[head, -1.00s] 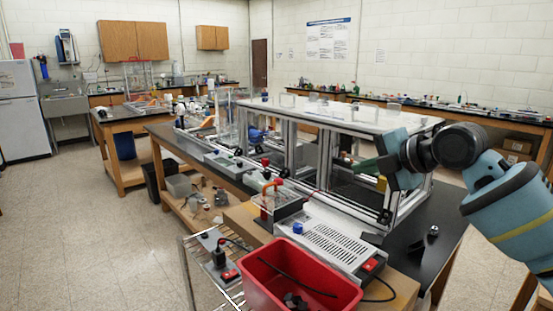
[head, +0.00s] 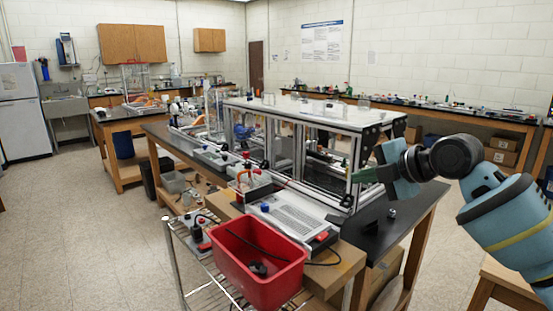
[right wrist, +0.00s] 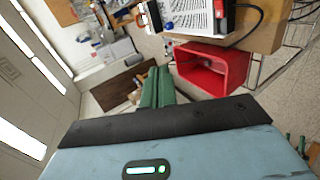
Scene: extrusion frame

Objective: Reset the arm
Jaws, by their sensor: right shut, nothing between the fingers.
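My right arm (head: 505,225) comes in from the right in the head view. Its gripper (head: 358,175) points left, held in front of the right end of the extrusion frame (head: 330,117), with a visible overlap but depth hard to judge. The right gripper also shows in the right wrist view (right wrist: 157,72), its two green fingers side by side, shut and empty. My left arm and gripper are in no view.
A red bin (head: 234,265) stands on a wire rack (head: 172,262) at the front. A grey power unit (head: 290,222) sits beside it on the wooden bench. The black bench top (head: 400,215) is right of the frame. Open floor (head: 85,235) lies left.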

